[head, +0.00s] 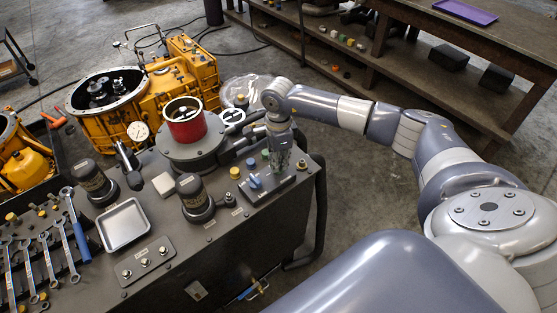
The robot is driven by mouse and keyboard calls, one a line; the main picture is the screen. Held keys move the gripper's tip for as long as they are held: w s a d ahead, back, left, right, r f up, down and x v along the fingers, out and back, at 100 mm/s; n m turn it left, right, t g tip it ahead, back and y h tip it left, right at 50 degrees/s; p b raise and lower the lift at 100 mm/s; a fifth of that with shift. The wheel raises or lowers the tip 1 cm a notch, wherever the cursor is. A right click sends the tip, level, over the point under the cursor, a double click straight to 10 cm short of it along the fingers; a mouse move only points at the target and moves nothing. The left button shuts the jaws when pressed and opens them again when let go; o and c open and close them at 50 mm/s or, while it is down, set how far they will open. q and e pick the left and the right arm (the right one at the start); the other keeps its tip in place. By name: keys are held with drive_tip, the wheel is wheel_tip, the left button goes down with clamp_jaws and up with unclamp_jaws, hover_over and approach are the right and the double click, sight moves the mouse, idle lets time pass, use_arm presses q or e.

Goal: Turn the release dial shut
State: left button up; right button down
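My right gripper (280,167) points down over the small dark control block (266,190) at the right end of the grey bench top. A blue knob (255,182) sits on that block, just left of the gripper's fingertips. I cannot tell for sure whether it is the release dial; another control may be hidden beneath the gripper. The fingers are small and dark here, so their opening and any contact do not show clearly. My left gripper is out of view.
A red cylinder (185,120) stands on a round grey fixture behind the block. A yellow knob (235,173) sits left of the block. A metal tray (124,224) and wrenches (45,262) lie at left. Yellow transmission housings (185,75) stand behind the bench.

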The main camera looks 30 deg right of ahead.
idle(0.3)
drive_tip(key=shift+w+m+b, duration=0.1)
drive_tip(key=shift+m+b, duration=0.75)
drive_tip(key=shift+m, duration=0.35)
drive_tip(key=m+b, duration=0.1)
drive_tip(key=m, duration=0.2)
drive_tip(key=shift+m+b, duration=0.4)
drive_tip(key=m+b, duration=0.1)
drive_tip(key=m, duration=0.3)
drive_tip(key=shift+b, duration=0.3)
drive_tip(key=shift+r+m+b, duration=0.1)
drive_tip(key=shift+m+b, duration=0.3)
drive_tip(key=shift+m, duration=1.6)
drive_tip(key=c, duration=1.8)
unclamp_jaws()
drive_tip(key=shift+o, duration=0.7)
